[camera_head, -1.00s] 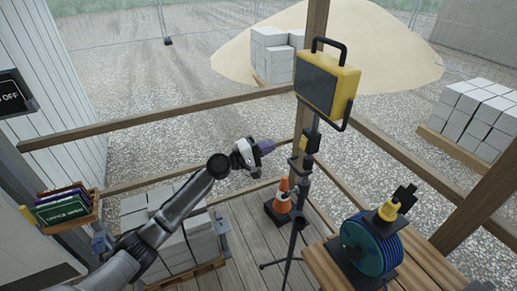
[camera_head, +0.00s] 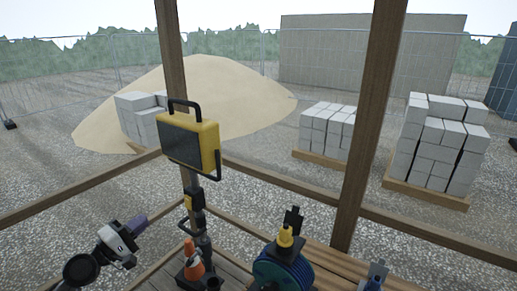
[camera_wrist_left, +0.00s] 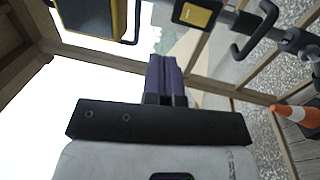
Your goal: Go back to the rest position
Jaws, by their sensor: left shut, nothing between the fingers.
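My left gripper (camera_head: 138,222) is at the lower left of the head view, over the gravel beyond the hut's rail. Its two purple fingers (camera_wrist_left: 165,78) are together in the left wrist view, with nothing between them. It is to the left of the work lamp's stand and apart from it. My right gripper does not show in the head view.
A yellow work lamp (camera_head: 190,143) stands on a pole near my left gripper, with an orange cone (camera_head: 193,260) at its foot. A cable reel (camera_head: 283,272) sits on the wooden bench (camera_head: 335,268). Wooden posts and rails (camera_head: 372,120) edge the hut.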

